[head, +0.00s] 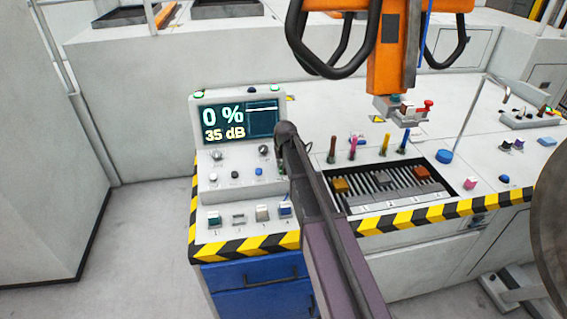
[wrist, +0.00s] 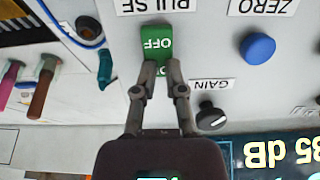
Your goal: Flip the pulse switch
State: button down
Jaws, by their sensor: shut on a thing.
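The pulse switch (wrist: 154,48) is a green rocker marked OFF, under an upside-down PULSE label (wrist: 160,6) in the wrist view. My gripper (wrist: 162,72) has its two fingers close together around the near end of the switch, shut on it. The lettering at that end is partly covered by the fingers. In the head view my arm hides the gripper tips and the switch. The console display (head: 235,120) reads 0 % and 35 dB.
A blue ZERO button (wrist: 257,47) and a black GAIN knob (wrist: 211,117) sit beside the switch. Several coloured probes (head: 353,147) stand right of the console, near a grated tray (head: 408,204). An orange gantry column (head: 386,60) hangs above. Open floor (head: 140,245) lies left.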

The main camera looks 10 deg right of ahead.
jog(key=shift+d+f, duration=0.1)
jog(key=shift+d, duration=0.1)
jog(key=shift+s+a+f+b, duration=0.1)
jog(key=shift+s+f+b, duration=0.05)
jog(key=shift+s, duration=0.3)
jog(key=shift+s+f+b, duration=0.1)
jog(key=shift+s+b, duration=0.05)
jog(key=shift+s, duration=0.3)
jog(key=shift+w, duration=0.15)
jog(key=shift+r+p, duration=0.25)
jog(key=shift+p, duration=0.15)
jog(key=s+r+p, duration=0.7)
jog(key=r+p, duration=0.4)
jog(key=shift+s+r, duration=0.2)
jog(key=shift+s, duration=0.2)
jog(key=shift+s, duration=0.1)
